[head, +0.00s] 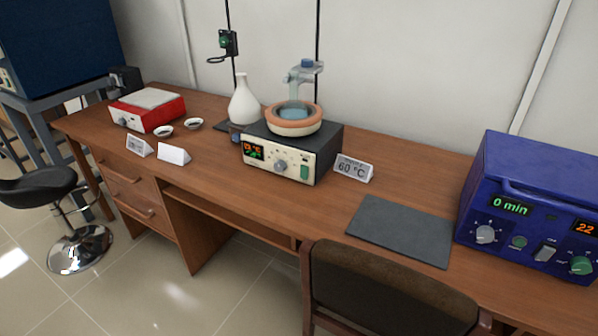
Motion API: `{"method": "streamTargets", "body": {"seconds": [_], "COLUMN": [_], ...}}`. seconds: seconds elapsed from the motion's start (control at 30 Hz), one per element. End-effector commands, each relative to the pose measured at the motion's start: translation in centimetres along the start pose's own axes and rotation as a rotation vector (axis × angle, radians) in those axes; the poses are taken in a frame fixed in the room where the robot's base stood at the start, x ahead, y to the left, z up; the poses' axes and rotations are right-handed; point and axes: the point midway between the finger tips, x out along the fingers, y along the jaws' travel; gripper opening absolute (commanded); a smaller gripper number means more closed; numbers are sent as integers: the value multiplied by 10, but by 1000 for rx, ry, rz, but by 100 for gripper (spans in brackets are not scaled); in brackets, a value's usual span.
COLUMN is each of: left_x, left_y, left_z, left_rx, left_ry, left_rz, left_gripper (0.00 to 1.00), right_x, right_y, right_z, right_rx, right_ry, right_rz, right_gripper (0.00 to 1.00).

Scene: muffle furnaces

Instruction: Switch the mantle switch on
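The heating mantle (293,150) stands in the middle of the wooden desk, a dark box with a cream front panel and an orange ring-shaped bowl (294,120) on top. I cannot tell the switch's position at this size. A glass vessel with a blue cap (306,66) sits in the bowl. Neither of my grippers shows in this view.
A white flask (243,100) and stand rods are beside and behind the mantle. A "60 °C" card (353,168) stands to its right. A chair (385,292) blocks the desk front.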

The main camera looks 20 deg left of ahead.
Motion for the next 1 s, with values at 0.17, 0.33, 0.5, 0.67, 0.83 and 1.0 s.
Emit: {"method": "streamTargets", "body": {"seconds": [0.17,0.33,0.5,0.67,0.83,1.0], "left_x": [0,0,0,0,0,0], "left_y": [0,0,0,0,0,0], "left_z": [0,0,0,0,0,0], "left_rx": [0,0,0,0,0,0], "left_ry": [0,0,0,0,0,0], "left_rz": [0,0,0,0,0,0], "left_gripper": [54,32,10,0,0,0], "right_x": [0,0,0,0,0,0], "right_y": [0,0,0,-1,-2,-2], "right_z": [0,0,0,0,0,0], "right_rx": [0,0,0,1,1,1], "right_ry": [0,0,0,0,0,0], "right_rz": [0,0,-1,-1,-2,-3], "right_gripper": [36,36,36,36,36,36]}}
